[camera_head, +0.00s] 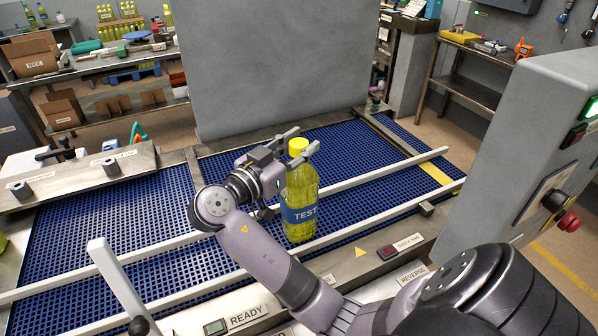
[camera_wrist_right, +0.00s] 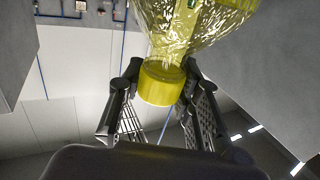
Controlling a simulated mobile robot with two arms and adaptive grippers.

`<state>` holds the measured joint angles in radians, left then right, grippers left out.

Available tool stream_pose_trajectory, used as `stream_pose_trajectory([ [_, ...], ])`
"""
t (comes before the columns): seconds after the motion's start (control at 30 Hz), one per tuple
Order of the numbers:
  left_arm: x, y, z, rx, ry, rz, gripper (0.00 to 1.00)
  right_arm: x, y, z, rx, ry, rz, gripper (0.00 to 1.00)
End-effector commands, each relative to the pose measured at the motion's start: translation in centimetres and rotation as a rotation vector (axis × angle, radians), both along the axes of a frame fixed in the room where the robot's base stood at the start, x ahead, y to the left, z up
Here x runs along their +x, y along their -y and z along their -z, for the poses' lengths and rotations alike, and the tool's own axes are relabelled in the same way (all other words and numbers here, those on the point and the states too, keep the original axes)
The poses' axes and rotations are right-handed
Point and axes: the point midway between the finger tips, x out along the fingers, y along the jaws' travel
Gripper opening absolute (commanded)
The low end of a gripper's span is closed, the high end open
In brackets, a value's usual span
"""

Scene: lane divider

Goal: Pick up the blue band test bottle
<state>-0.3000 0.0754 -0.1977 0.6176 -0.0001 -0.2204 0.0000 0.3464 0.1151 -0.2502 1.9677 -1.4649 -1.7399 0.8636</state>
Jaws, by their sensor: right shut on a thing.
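The test bottle (camera_head: 300,192) is clear yellow-green with a yellow cap and a blue band reading "TEST". It is upright over the blue mesh conveyor (camera_head: 120,235), near the front white rail. I cannot tell whether its base touches the belt. My right gripper (camera_head: 299,147) reaches in from the left of the bottle and is shut on its upper part, around the neck and cap. In the right wrist view the yellow cap (camera_wrist_right: 161,84) sits between the two fingers (camera_wrist_right: 160,95). My left gripper is not in view.
Two white rails (camera_head: 390,162) run along the conveyor. A grey panel (camera_head: 280,60) stands behind it. A grey control cabinet (camera_head: 520,150) with a red button (camera_head: 568,221) is at right. A white lever-like bar (camera_head: 118,280) rises at front left. Shelves with bottles and boxes are at the back left.

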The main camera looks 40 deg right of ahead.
Motion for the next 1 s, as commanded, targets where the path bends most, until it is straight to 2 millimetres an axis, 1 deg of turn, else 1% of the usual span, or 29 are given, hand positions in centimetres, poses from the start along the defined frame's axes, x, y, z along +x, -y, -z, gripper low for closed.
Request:
stream_pose_trajectory([
  [0.03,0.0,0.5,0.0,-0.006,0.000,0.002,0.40,0.0,0.0,0.0,-0.001,0.000,0.000,0.23],
  [0.1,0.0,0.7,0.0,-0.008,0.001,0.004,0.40,0.0,0.0,0.0,-0.001,0.000,0.000,0.18],
  [0.3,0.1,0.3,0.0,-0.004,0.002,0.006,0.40,0.0,0.0,-0.1,-0.001,0.000,0.000,0.05],
  [0.4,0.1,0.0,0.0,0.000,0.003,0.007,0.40,0.0,0.0,-0.1,-0.001,0.001,0.000,0.00],
  [1.0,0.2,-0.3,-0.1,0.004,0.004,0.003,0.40,0.0,0.0,-0.3,-0.005,0.006,0.000,0.00],
])
